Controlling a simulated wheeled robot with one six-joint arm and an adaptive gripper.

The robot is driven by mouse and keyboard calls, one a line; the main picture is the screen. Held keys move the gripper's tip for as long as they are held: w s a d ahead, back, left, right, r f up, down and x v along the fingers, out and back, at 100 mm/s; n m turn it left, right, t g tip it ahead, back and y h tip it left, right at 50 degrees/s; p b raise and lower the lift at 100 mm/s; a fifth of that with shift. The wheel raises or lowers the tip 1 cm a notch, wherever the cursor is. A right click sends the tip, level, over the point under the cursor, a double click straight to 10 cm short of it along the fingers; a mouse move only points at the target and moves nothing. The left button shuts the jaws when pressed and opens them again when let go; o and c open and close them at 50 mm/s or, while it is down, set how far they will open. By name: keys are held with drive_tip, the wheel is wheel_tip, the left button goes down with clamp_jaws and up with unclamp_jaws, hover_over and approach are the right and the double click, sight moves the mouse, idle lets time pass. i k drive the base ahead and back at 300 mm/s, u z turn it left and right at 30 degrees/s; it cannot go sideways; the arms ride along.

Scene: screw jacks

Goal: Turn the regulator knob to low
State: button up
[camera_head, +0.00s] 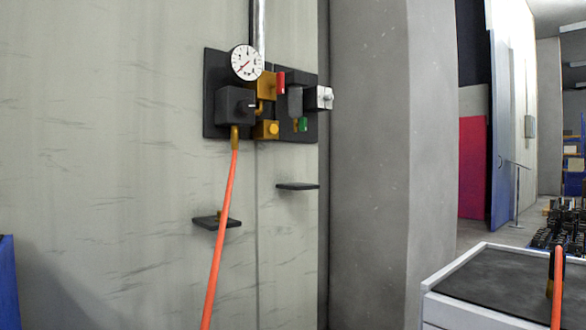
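A dark panel (214,75) with air fittings is mounted on the pale wall, left of the middle. A round white gauge (247,62) with a red needle sits at its top; the needle lies along the lower-left to upper-right diagonal. Below it is a black box (229,106) with a dark knob (246,106) on its front, bearing a small pale mark. A light grey box (318,98) with a small knob projects at the panel's right side. I cannot tell for sure which knob is the regulator's, nor read its setting. My gripper is not in view.
An orange hose (219,240) hangs from the black box, passing a small dark shelf (207,222). Another shelf (297,186) juts out to the right. A grey pillar (366,200) stands right of the panel. A dark-topped white cabinet (490,285) bears another orange hose (557,300).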

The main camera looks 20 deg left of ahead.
sight(247, 106)
drive_tip(key=u, duration=3.1)
drive_tip(key=k, duration=0.85)
drive_tip(key=z, duration=1.15)
drive_tip(key=i, duration=0.55)
drive_tip(key=z, duration=0.1)
